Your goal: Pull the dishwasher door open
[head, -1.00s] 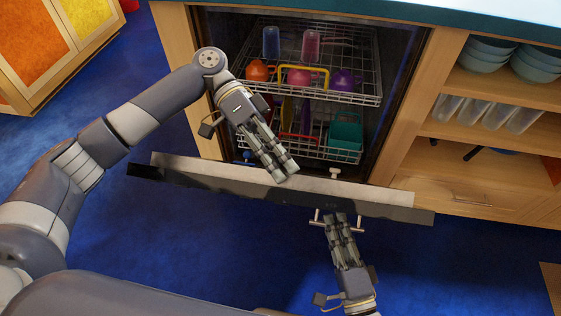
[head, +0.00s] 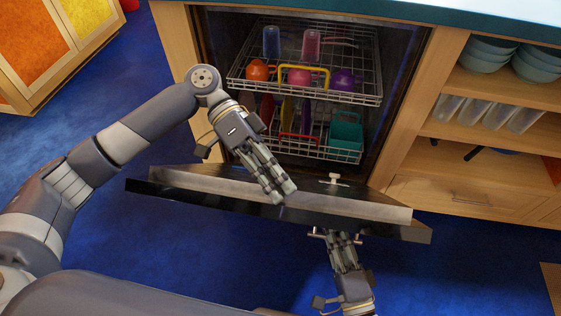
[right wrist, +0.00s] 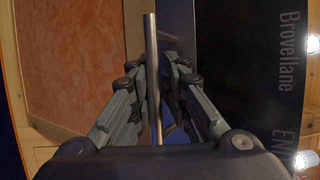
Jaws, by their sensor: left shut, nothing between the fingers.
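My left gripper (head: 281,192) is shut and empty, over the door's top edge; contact is unclear. My right gripper (head: 340,238) is below the door at the handle. In the right wrist view the handle bar (right wrist: 152,60) runs between the fingers of my right gripper (right wrist: 157,68); whether they press on it is unclear.
Inside the dishwasher, an upper rack (head: 305,92) holds cups and a lower rack (head: 325,154) holds colourful dishes. Open shelves (head: 500,90) with bowls and glasses stand at right. An orange and yellow cabinet (head: 45,50) is at far left. Blue floor below the door is clear.

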